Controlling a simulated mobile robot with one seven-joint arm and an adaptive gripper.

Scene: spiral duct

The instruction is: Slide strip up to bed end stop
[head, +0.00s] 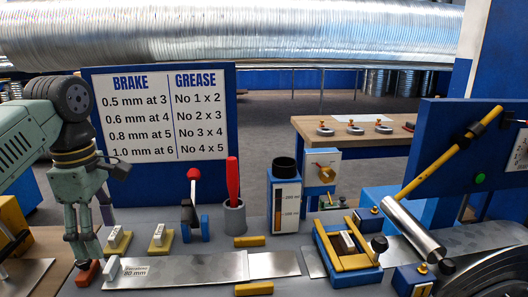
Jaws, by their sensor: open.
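A flat grey metal strip (190,270) lies on the grey bench, with a small label reading 80 mm near its left end. A white block (112,268) sits at that left end. A lighter flat metal piece (273,264) continues to the right of the strip. My gripper (87,258) is open at the left, pointing down, just left of the white block. An orange-red block (88,272) is at its fingertips; I cannot tell whether they touch. I cannot clearly identify the bed end stop.
Yellow blocks (249,241) lie behind and in front of the strip. A yellow-and-blue clamp-like fixture (345,247) stands to the right. Behind are a grey cup with a red-handled tool (233,215), a red-knobbed lever (193,190) and a graduated container (286,200). A BRAKE/GREASE board (160,125) stands behind.

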